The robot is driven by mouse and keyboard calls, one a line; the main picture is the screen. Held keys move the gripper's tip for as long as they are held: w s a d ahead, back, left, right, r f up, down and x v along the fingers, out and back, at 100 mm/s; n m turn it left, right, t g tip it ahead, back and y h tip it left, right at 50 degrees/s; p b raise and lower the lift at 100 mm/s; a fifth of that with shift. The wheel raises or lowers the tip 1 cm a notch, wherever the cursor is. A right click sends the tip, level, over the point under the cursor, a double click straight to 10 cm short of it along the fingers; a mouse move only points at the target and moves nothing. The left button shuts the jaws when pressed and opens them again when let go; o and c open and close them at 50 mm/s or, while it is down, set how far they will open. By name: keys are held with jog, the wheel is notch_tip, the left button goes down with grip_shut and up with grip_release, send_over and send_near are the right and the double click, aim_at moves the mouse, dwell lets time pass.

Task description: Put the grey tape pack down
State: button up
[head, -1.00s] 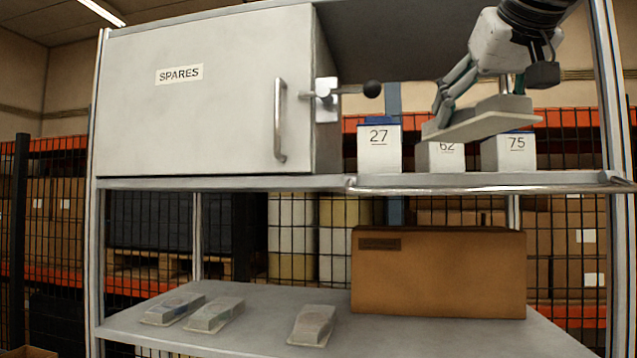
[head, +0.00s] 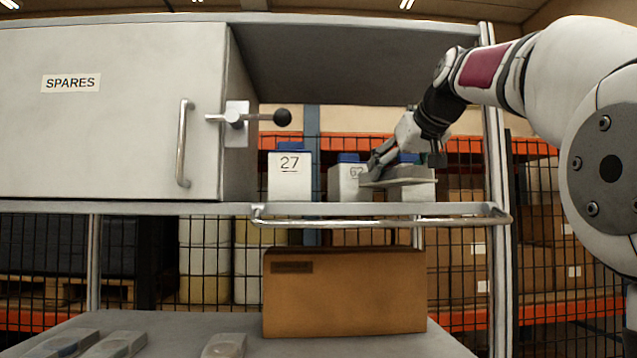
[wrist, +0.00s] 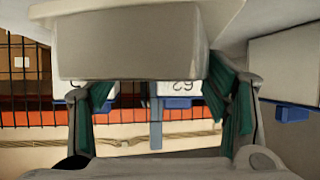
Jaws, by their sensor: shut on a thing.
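My gripper (head: 381,168) is shut on the grey tape pack (head: 405,175), a flat block on a thin, wider base. The pack is in front of the white tubs marked 62 (head: 345,184) and 75 and hides part of them. It looks a little above the upper shelf (head: 236,209); I cannot tell whether it is clear of the shelf's front rail. In the wrist view the pack (wrist: 140,48) fills the top middle, with the gripper's green-padded fingers (wrist: 160,88) at its two sides.
A white tub marked 27 (head: 289,176) stands left of the pack. Further left is the SPARES cabinet (head: 120,130) with a black-knobbed latch (head: 282,118). A metal rail (head: 380,222) edges the shelf. Below are a brown box (head: 345,292) and several grey packs (head: 223,346).

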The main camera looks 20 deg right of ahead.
aim_at(397, 185)
jog(key=shift+w+d+f, duration=0.15)
jog(key=shift+w+d, duration=0.05)
jog(key=shift+d, duration=0.1)
jog(key=shift+f+p, duration=0.45)
jog(key=shift+f, duration=1.2)
jog(key=o, duration=1.3)
jog(key=shift+f, duration=0.1)
jog(key=v, duration=1.2)
jog(key=shift+a, duration=0.1)
